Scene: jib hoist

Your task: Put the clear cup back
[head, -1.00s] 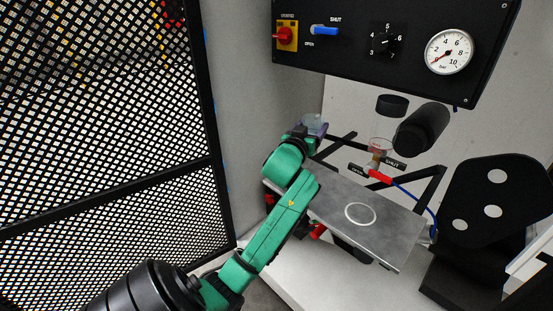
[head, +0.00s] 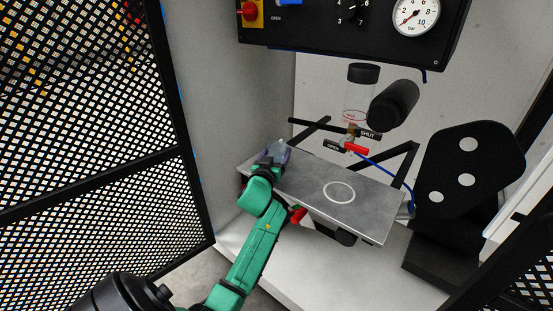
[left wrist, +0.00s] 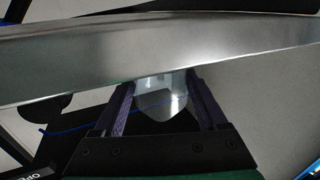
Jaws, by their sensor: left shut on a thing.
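The clear cup (head: 282,146) is in my left gripper (head: 275,156), over the left end of a grey metal plate (head: 365,208) in the head view. In the left wrist view, the clear cup (left wrist: 161,95) sits between the two fingers of my left gripper (left wrist: 160,100), which is shut on it. The plate's edge (left wrist: 150,55) runs across behind the cup there. A white ring (head: 338,192) is marked on the plate, to the right of the cup and apart from it. Whether the cup touches the plate cannot be told. My right gripper is not in view.
A clear bowl (head: 355,103) under a black cap hangs behind the plate, above a red-handled valve (head: 356,149). A black cylinder (head: 394,103) is beside it. A black control panel (head: 330,25) overhangs the back. Mesh fencing (head: 85,120) stands at the left.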

